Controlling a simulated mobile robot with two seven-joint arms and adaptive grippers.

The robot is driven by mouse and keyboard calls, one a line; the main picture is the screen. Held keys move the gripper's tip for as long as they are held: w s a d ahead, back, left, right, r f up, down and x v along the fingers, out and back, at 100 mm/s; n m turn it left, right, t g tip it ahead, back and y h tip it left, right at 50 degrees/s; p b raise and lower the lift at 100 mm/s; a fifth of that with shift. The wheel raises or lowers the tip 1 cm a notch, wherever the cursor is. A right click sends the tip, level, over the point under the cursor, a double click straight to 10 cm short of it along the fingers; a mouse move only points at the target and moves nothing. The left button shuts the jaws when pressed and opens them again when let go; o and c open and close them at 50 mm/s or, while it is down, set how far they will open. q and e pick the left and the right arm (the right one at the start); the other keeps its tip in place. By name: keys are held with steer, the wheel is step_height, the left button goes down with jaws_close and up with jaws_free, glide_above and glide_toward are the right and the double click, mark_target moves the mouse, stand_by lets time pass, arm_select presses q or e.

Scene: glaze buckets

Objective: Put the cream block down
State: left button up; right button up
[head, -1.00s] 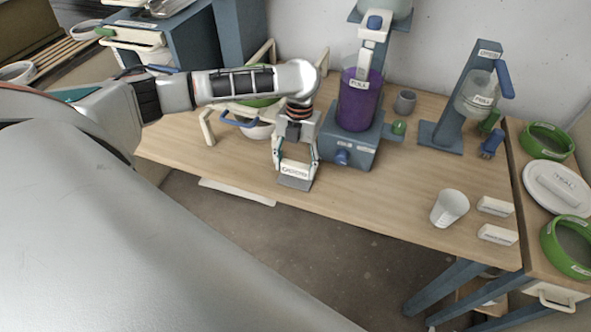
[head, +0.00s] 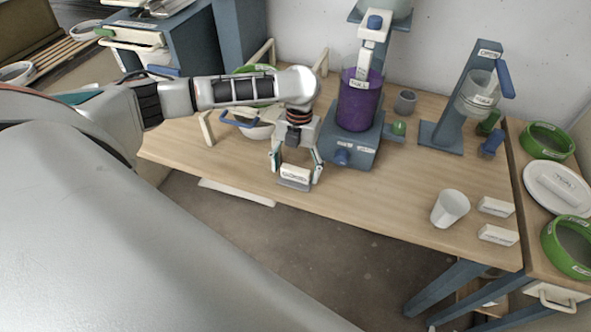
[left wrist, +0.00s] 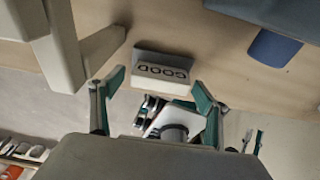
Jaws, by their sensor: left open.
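The cream block (head: 295,174), with dark lettering on its face, rests near the front edge of the wooden table, with a grey part along its lower side. In the left wrist view the block (left wrist: 162,74) reads GOOD and lies between and just beyond the fingertips. My left gripper (head: 297,171) is open, with one finger on each side of the block and a gap showing at both sides. It also shows in the left wrist view (left wrist: 158,88).
A blue-grey stand with a purple-filled vessel (head: 360,103) is just right of the gripper. A white cup (head: 450,208) and two white blocks (head: 497,207) stand further right. The table between is clear.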

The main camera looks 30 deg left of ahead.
arm_select(q)
step_height(320, 180, up, 12)
steer(key=w+p, duration=0.1)
steer(key=shift+w+a+p, duration=0.2)
steer(key=shift+w+p, duration=0.1)
steer(key=shift+w, duration=0.05)
steer(key=shift+f, duration=0.15)
